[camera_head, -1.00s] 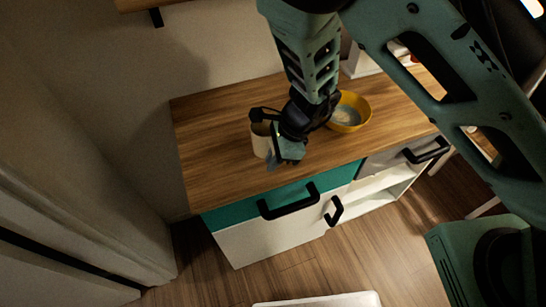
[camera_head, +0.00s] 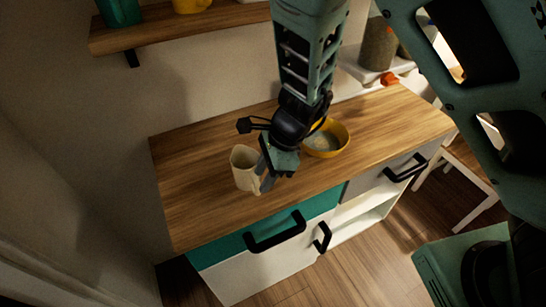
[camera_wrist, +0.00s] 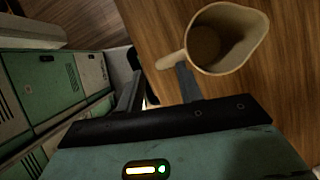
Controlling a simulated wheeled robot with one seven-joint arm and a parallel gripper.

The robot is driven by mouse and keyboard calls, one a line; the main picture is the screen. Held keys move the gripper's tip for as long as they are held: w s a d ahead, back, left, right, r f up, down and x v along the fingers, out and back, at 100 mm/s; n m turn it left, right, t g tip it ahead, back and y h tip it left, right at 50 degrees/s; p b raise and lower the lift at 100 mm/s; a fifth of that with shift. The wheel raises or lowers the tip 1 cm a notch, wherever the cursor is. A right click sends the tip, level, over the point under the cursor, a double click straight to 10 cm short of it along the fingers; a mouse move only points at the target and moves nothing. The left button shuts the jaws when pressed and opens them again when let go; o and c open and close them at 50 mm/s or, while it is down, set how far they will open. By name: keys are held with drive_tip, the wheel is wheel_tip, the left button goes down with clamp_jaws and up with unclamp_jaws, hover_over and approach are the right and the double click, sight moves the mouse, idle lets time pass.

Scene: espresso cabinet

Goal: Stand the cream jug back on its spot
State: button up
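The cream jug (camera_head: 242,172) stands on the wooden counter (camera_head: 190,205), left of my gripper (camera_head: 264,184). It looks upright, and part of its right side is hidden by the gripper. In the wrist view the jug (camera_wrist: 228,38) shows its open mouth, with its handle pointing left toward my gripper (camera_wrist: 158,76). The two fingers are apart. The handle's end lies just beyond the fingertips, close to the right finger; I cannot tell whether they touch. No marked spot for the jug can be made out.
A yellow bowl (camera_head: 328,140) stands right of my gripper. The counter's front has a teal drawer with a black handle (camera_head: 275,232). A wall shelf (camera_head: 160,30) holds a green and a yellow vessel. A grey-brown canister (camera_head: 378,45) stands at the back right. The counter's left end is clear.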

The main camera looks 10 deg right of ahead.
drive_tip(key=v, duration=0.6)
drive_tip(key=s+d+r+n+h, duration=0.2)
drive_tip(key=s+r+n, duration=0.3)
drive_tip(key=s+n, duration=0.3)
drive_tip(key=s+d+r+n+h, duration=0.2)
drive_tip(key=s+d+r+n, duration=0.2)
drive_tip(key=s+n, duration=0.5)
drive_tip(key=shift+s+r+n, duration=0.3)
drive_tip(key=shift+r+n, duration=0.85)
drive_tip(key=shift+n, duration=2.75)
